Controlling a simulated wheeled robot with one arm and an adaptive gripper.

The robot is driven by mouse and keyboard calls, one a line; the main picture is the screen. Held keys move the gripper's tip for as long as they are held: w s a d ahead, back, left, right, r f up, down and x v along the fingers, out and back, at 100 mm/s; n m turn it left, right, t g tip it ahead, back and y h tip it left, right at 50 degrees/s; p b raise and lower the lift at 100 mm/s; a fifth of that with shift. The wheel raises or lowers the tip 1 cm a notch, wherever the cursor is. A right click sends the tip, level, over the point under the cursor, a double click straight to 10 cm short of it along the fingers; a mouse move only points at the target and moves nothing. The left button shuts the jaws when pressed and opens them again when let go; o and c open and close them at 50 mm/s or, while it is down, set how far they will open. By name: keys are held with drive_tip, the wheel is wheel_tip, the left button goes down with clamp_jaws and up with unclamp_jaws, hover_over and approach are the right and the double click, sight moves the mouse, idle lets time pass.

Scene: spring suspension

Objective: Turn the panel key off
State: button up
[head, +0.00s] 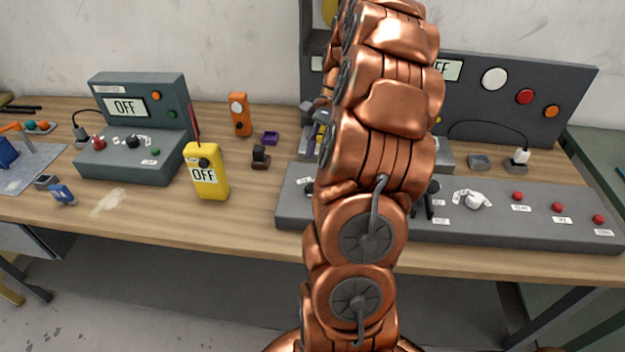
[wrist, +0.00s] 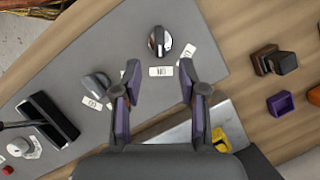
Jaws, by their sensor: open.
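The grey control panel (head: 520,222) lies on the bench in the head view; my arm covers part of it. In the wrist view the panel surface (wrist: 70,50) holds a round switch with a dark and silver grip (wrist: 158,42), probably the key, with white labels beside it. My gripper (wrist: 160,66) is open and empty, its purple-padded fingers spread around a white label just below that switch in the picture. A second dark knob (wrist: 96,86) sits left of the left finger.
A black lever (wrist: 48,118) and a white dial (wrist: 22,147) are farther left on the panel. A purple block (wrist: 281,103) and a brown-black part (wrist: 275,61) lie on the wood to the right. A yellow meter (head: 206,171) reads OFF.

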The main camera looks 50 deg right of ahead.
sight(312, 182)
drive_tip(key=shift+s+a+f, duration=0.1)
drive_tip(key=shift+a+f, duration=0.35)
drive_tip(key=shift+f, duration=0.15)
drive_tip(key=shift+p+x, duration=1.05)
drive_tip(key=shift+x, duration=1.9)
drive_tip(key=shift+d, duration=0.1)
clamp_jaws()
